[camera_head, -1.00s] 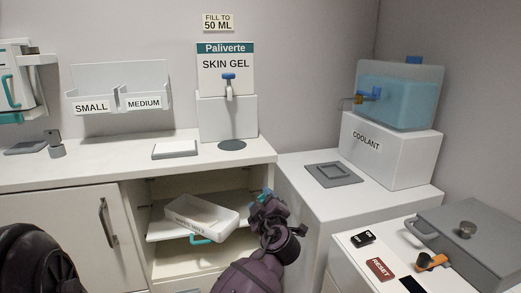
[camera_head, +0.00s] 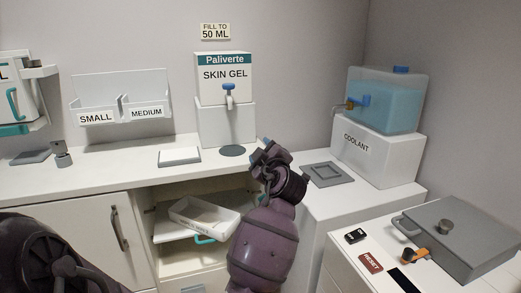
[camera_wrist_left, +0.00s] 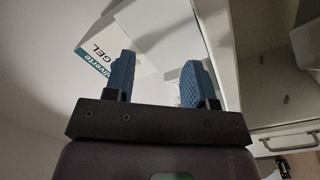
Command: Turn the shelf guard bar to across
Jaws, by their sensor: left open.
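A white open cabinet bay (camera_head: 185,265) sits under the counter, with a shelf (camera_head: 170,235) inside. A short teal bar (camera_head: 204,239) shows at the shelf's front, below a white tray (camera_head: 205,216) that lies tilted there. It may be the guard bar; I cannot tell its setting. My left gripper (camera_head: 262,150) is raised at the counter's front edge, right of the bay and above the shelf, apart from the bar. In the left wrist view its blue fingers (camera_wrist_left: 158,80) are wide apart with nothing between them. My right gripper is out of view.
A skin gel dispenser (camera_head: 223,75) and a white pad (camera_head: 179,157) stand on the counter. A closed door (camera_head: 85,240) is left of the bay. A coolant tank (camera_head: 385,100) on a white block and a grey lidded box (camera_head: 465,240) stand to the right.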

